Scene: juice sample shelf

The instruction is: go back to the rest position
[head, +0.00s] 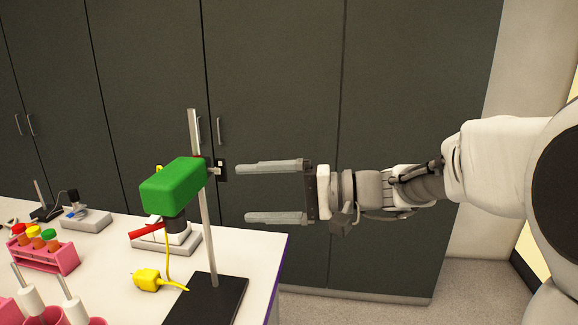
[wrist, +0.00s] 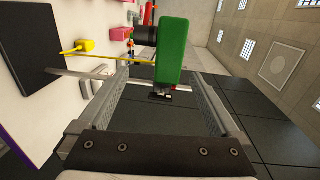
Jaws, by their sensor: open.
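My gripper (head: 243,193) extends leftward from the right in the head view. Its two fingers are parallel, wide apart, and nothing is between them. In the head view the fingertips stop to the right of the metal stand rod (head: 208,235). In the wrist view my gripper (wrist: 160,82) shows both fingers spread. A green box-shaped device (wrist: 174,52) appears beyond the fingers there. It is the green device (head: 174,186) clamped on the stand in the head view.
The stand's black base (head: 208,300) sits near the right end of the white table (head: 110,265). A yellow plug (head: 147,279), a pink rack (head: 45,256) with capped tubes and a white-grey instrument (head: 185,243) are on the table. Dark cabinets (head: 275,85) stand behind. Space right of the table is clear.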

